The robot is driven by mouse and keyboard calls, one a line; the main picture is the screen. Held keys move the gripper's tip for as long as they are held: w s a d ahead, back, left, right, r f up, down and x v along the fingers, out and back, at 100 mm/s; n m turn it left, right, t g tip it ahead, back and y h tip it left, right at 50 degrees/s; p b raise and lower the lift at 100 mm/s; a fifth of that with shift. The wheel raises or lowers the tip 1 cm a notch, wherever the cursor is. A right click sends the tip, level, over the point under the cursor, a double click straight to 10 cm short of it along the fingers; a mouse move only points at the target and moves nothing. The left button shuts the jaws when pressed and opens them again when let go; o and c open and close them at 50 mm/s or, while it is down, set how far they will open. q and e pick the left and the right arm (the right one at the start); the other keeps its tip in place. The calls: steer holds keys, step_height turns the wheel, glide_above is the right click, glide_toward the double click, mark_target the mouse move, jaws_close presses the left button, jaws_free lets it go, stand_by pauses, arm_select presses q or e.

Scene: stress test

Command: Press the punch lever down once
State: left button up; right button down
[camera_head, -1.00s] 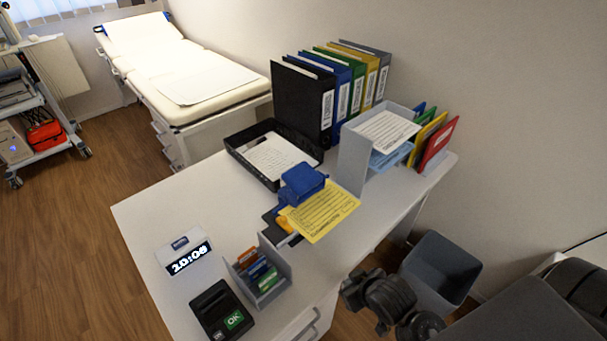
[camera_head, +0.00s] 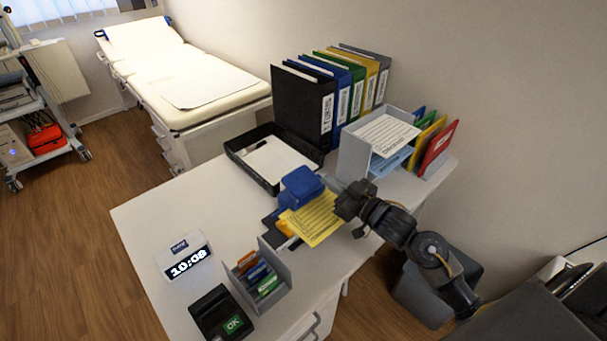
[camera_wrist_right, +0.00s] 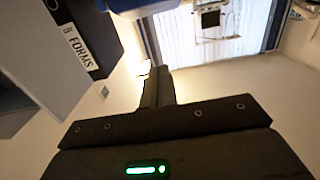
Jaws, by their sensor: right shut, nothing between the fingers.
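The punch stands on the desk with its blue lever (camera_head: 301,185) raised at the top of a dark base. A yellow form (camera_head: 316,222) lies at its front, sticking out to the right. My right gripper (camera_head: 343,203) is shut and empty, just right of the lever, at the form's upper right edge; it hides part of the form. A gap shows between gripper and lever. In the right wrist view the shut fingers (camera_wrist_right: 158,86) point toward a blue part at the top edge, probably the lever. My left gripper is not in view.
Behind the punch are a black tray (camera_head: 238,158), several binders (camera_head: 300,112) and a grey paper holder (camera_head: 352,160). The desk's left part is clear.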

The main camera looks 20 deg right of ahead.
steer(key=p, duration=0.2)
glide_above(303, 180)
steer(key=shift+s+d, duration=0.1)
steer(key=shift+s, duration=0.1)
step_height(303, 180, down, 3)
steer(key=shift+w+r, duration=0.1)
steer(key=shift+w+f+p, duration=0.15)
steer(key=shift+f+p, duration=0.15)
steer(key=shift+f, duration=0.4)
